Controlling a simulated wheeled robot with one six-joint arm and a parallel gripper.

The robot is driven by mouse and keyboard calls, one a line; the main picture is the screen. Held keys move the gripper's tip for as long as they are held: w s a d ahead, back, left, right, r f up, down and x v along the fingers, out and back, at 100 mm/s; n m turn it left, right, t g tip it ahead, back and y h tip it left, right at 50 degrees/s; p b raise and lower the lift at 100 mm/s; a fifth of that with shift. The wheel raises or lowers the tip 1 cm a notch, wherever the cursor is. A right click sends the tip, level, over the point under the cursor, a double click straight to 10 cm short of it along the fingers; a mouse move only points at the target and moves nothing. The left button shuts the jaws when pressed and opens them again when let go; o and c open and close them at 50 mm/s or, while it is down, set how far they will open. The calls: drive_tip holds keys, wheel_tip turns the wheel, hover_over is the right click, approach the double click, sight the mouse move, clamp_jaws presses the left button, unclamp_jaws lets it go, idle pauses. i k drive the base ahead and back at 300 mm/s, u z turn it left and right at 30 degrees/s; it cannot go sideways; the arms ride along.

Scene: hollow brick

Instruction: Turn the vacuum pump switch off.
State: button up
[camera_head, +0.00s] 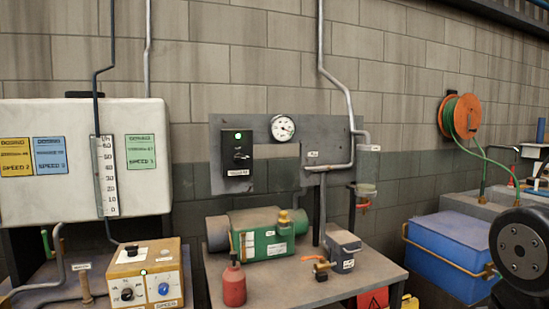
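The likely vacuum pump switch is a black box (237,153) on a grey wall panel (258,181), left of a round gauge (283,128). A green lamp (238,137) glows at its top. A dark knob or lever sits below the lamp, but its exact position is too small to tell. A small white label is at the box's bottom edge. The green pump (265,238) stands on the bench below the panel. My gripper is not in view.
A grey bench (290,285) holds a red bottle (234,285) and a small grey-blue unit (344,249). At left are a white tank (150,150) and a beige control box (147,272). A blue chest (447,255) stands at right. The space before the switch looks clear.

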sight(238, 157)
drive_tip(key=u, duration=0.3)
drive_tip(key=i, duration=0.9)
drive_tip(key=u, duration=0.8)
